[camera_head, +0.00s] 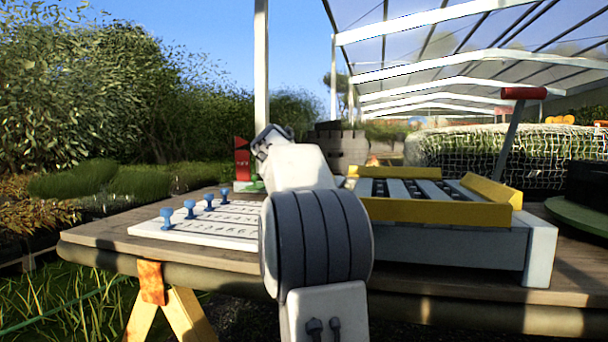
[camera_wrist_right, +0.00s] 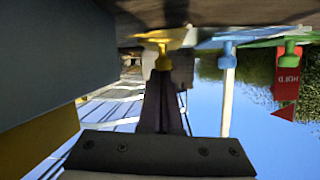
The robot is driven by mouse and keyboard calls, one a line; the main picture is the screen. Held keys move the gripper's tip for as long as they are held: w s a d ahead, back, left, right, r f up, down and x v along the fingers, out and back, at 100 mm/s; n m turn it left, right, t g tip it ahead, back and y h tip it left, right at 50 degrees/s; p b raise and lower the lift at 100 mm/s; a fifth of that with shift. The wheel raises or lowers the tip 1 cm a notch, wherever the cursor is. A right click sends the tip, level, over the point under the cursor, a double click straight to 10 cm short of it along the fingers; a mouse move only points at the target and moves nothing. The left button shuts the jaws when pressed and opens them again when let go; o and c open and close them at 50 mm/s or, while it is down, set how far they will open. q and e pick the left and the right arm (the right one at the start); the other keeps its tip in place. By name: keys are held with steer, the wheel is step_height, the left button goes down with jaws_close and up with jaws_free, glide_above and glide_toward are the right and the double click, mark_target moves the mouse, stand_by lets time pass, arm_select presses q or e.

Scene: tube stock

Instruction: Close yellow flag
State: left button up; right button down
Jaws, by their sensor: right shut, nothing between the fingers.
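In the right wrist view, which looks upside down, a small yellow piece with a knob (camera_wrist_right: 163,42) sits at the table's edge; I take it for the yellow flag's part. No raised yellow panel is clearly visible. My right gripper (camera_wrist_right: 165,82) is shut and empty, its dark fingers pointing at the yellow piece and overlapping it in the picture. I cannot tell whether they touch. In the head view, my right gripper (camera_head: 271,140) is at the far side of the table, with my arm hiding the yellow piece. My left gripper is not in view.
Blue (camera_wrist_right: 228,50) and green (camera_wrist_right: 290,45) pieces stand alongside, with a raised red sign (camera_wrist_right: 287,82). A grey box with a yellow frame (camera_head: 440,212) stands close to the arm's right. A white board (camera_head: 195,229) with several blue pegs lies at its left.

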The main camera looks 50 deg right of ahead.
step_height(320, 180, up, 5)
steer(key=p, duration=0.4)
steer(key=s+a+f+b, duration=0.1)
steer(key=a, duration=0.1)
steer(key=s+a+f, duration=0.1)
steer(key=a+f, duration=0.1)
steer(key=a, duration=0.1)
steer(key=s+a+f+b, duration=0.1)
steer(key=s+a, duration=0.1)
steer(key=shift+a+f+b, duration=0.25)
steer(key=shift+f+b, duration=0.05)
steer(key=shift+b, duration=0.05)
steer(key=shift+s+a+f, duration=0.25)
steer(key=shift+a, duration=0.35)
